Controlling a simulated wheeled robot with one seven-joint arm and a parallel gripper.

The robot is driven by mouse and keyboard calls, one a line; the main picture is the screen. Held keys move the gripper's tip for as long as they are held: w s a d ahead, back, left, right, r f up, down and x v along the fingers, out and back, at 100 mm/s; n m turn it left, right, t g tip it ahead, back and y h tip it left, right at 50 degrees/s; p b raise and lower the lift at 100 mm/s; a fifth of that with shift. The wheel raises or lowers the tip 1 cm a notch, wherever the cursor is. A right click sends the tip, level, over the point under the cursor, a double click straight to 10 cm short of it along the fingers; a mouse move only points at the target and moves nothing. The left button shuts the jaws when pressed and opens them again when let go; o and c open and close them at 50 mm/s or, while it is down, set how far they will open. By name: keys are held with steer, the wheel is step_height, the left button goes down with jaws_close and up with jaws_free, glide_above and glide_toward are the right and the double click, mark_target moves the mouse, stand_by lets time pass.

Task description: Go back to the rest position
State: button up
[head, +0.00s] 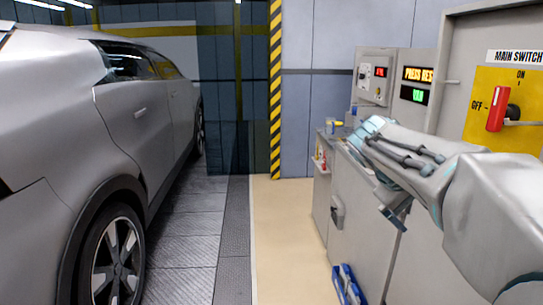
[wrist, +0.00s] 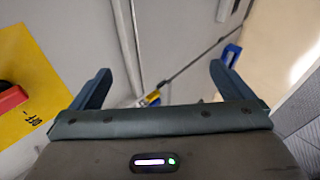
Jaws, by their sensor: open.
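My gripper (wrist: 160,70) is open in the wrist view. Its two dark fingers stand wide apart with nothing between them. In the head view my arm reaches in from the right, in front of the grey cabinets, and the fingers are mostly hidden or hard to make out there. The main switch's red handle (head: 496,109) stands upright on its yellow plate (head: 480,125), to the right of and above my arm. The plate also shows at the left edge of the wrist view (wrist: 30,85), with part of the red handle (wrist: 12,98), apart from the fingers.
A grey car (head: 60,120) stands at the left. Grey cabinets (head: 355,220) line the right, with small items on top. A blue object (head: 348,285) is low at the cabinet's foot. The beige floor (head: 280,230) between is clear. A striped post (head: 276,90) stands behind.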

steer(key=s+a+f+m+y+p, duration=0.3)
steer(key=s+a+f+y, duration=0.5)
steer(key=s+a+f, duration=0.6)
steer(key=s+a+p, duration=0.1)
steer(key=s, duration=0.2)
steer(key=shift+a+f+g+y, duration=0.15)
steer(key=shift+f+g+y, duration=0.05)
steer(key=shift+g+y, duration=0.1)
stand_by(0.4)
